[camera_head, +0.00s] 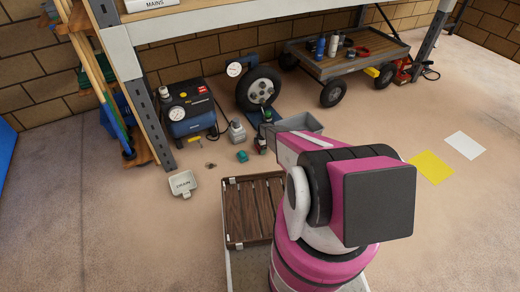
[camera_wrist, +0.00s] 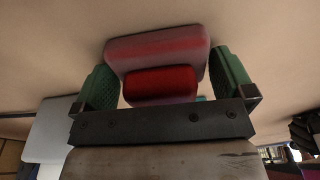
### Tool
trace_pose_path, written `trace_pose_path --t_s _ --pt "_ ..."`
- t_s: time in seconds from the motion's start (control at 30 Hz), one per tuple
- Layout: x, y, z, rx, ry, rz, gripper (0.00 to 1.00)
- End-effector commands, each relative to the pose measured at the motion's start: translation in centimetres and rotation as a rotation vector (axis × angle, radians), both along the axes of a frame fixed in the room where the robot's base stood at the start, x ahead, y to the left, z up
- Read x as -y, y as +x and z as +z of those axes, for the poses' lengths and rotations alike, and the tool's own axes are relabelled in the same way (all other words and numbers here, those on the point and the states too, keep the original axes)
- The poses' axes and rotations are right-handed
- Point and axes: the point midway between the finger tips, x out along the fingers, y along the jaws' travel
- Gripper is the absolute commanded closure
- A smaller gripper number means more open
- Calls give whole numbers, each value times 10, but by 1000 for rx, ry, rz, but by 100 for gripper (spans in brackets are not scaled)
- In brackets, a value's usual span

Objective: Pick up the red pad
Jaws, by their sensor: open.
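A red pad (camera_wrist: 157,48) shows in the wrist view as a rounded block with a paler pinkish outer part and a brighter red face nearer the camera. My gripper (camera_wrist: 164,72) is open, with one green finger on each side of the pad. The right finger is close to the pad's right end. I cannot tell whether either finger touches it. In the head view my arm covers the middle right, and I cannot make out the pad or my fingers clearly there.
A blue compressor (camera_head: 187,107), a wheel (camera_head: 259,89) and a grey bin (camera_head: 301,123) stand behind my arm. A drain tray (camera_head: 183,184) and a teal item (camera_head: 242,156) lie left of it. A cart (camera_head: 345,66) stands at the back. Floor at right is mostly clear around a yellow sheet (camera_head: 431,167).

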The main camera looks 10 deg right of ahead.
Motion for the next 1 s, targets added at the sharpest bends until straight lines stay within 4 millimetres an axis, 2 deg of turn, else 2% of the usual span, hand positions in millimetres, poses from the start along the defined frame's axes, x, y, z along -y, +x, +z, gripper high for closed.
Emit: trace_pose_path --t_s 0.2,0.23,0.3,0.33,0.73,0.87,1.0 --pt "0 -1 -2 0 0 -1 0" --pt "0 -1 -2 0 0 -1 3" --pt "0 -1 -2 0 0 -1 26" --pt "0 0 -2 0 0 -1 34" --pt "0 -1 2 0 0 -1 34" --pt "0 -1 12 1 0 -1 34" --pt "0 -2 32 0 0 -1 34"
